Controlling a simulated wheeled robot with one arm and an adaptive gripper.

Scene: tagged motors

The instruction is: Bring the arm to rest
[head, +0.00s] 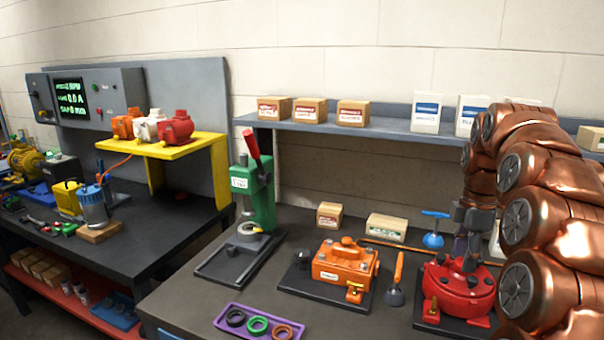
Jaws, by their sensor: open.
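My copper-coloured arm fills the right side of the head view and bends over the bench. My gripper (468,250), dark grey, hangs from it and points down just above the red round device (458,292) on its dark base plate. The gripper is open. I see nothing held in it, though its fingertips are small and overlap the red device in the picture. I cannot tell whether they touch it.
An orange housing (343,264), an orange-handled tool (397,280) and a blue-handled tool (433,232) stand near the gripper. A green press (252,195) and a purple tray (259,323) with rings are further left. A shelf (380,126) with boxes runs behind.

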